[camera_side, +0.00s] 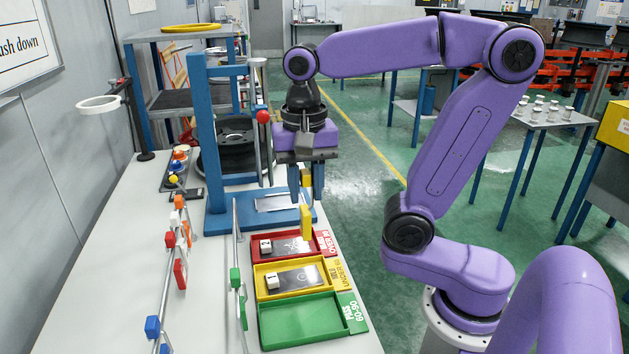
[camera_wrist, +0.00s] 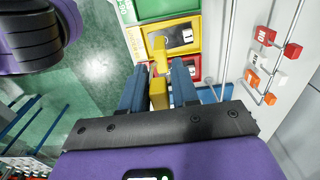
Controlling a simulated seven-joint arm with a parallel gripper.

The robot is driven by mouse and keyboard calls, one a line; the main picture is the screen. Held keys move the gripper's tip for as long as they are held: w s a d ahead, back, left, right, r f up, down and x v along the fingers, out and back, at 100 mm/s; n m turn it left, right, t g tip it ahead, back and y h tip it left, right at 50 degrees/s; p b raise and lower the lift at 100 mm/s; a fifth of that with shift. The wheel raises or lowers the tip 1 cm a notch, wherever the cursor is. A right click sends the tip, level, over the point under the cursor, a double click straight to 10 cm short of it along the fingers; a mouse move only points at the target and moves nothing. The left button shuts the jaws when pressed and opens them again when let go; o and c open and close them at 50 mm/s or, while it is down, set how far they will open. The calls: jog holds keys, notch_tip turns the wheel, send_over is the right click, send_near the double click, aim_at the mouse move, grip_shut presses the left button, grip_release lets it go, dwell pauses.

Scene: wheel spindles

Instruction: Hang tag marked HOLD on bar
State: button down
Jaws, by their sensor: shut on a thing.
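My gripper (camera_side: 306,200) points down above the trays and is shut on a yellow tag (camera_side: 306,222). In the wrist view the yellow tag (camera_wrist: 158,93) sits between the two blue fingers of my gripper (camera_wrist: 159,70). Its lower part hangs below the fingertips, over the red tray. I cannot read any word on it. A thin bar (camera_side: 165,268) stands over the left of the table with red, orange, white and blue blocks and tags on it; it shows at the right in the wrist view (camera_wrist: 279,70). A second bar (camera_side: 236,225) carries a green block (camera_side: 235,277).
Red (camera_side: 328,242), yellow (camera_side: 258,283) and green (camera_side: 303,321) trays line the table's right edge; red and yellow hold dark plates and white blocks. A blue frame (camera_side: 209,140) stands behind them. A ring stand (camera_side: 100,104) is at left. Bare table lies at front left.

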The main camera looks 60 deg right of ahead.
aim_at(235, 245)
jog(key=shift+w+a+f, duration=1.1)
jog(key=shift+w+f, duration=0.6)
jog(key=shift+w, duration=0.35)
jog(key=shift+w+a+f, duration=1.1)
jog(key=shift+w+f, duration=0.6)
jog(key=shift+w, duration=0.35)
jog(key=shift+w+a+f, duration=1.1)
jog(key=shift+w+f, duration=0.6)
jog(key=shift+w, duration=0.35)
jog(key=shift+f, duration=1.3)
jog(key=c, duration=0.8)
grip_release()
